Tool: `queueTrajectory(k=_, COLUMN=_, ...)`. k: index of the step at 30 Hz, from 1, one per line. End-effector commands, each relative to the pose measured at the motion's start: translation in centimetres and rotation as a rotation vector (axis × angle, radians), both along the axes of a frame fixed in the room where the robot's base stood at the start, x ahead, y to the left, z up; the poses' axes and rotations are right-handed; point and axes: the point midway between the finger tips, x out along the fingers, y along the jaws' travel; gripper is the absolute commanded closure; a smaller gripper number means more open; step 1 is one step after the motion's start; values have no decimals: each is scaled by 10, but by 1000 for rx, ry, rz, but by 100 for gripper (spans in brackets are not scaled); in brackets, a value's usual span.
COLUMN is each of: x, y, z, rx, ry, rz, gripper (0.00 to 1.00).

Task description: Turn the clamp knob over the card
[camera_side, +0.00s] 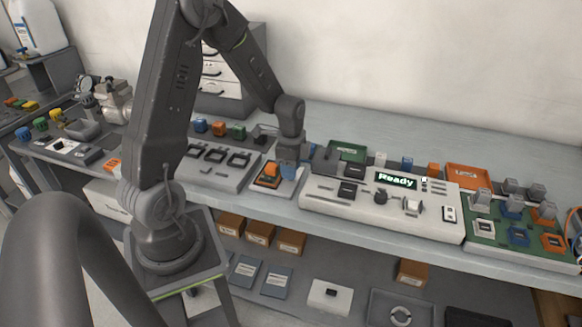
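My gripper (288,168) points down at the bench, just right of an orange block (268,174) on a small pale base. Its fingertips are small and partly hidden, so I cannot tell whether they are open or hold anything. A white console (328,194) with a lit "Ready" display (396,180) stands to the right. A green card (350,151) lies behind the console's left part. Dark knob-like parts (380,197) and a pale raised part (412,205) stand on the console. I cannot tell which part is the clamp knob.
A grey tray (212,172) with dark recesses lies left of my gripper. An orange tray (468,177) and a green board (482,228) with several coloured parts are at the right. Boxes (260,232) sit on the lower shelf. The bench's back strip is clear.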

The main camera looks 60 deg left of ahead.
Motion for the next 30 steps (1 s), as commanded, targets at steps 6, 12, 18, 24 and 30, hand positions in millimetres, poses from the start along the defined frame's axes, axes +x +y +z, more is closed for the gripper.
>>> queueTrajectory(k=6, x=0, y=0, z=0, rx=0, ry=0, rz=0, gripper=87)
queueTrajectory(k=12, x=0, y=0, z=0, rx=0, ry=0, rz=2, gripper=97)
queueTrajectory(k=18, x=0, y=0, z=0, rx=0, ry=0, rz=36, gripper=97)
queueTrajectory(k=24, x=0, y=0, z=0, rx=-1, ry=-1, rz=140, gripper=97)
queueTrajectory(k=30, x=0, y=0, z=1, rx=0, ry=-1, rz=308, gripper=97)
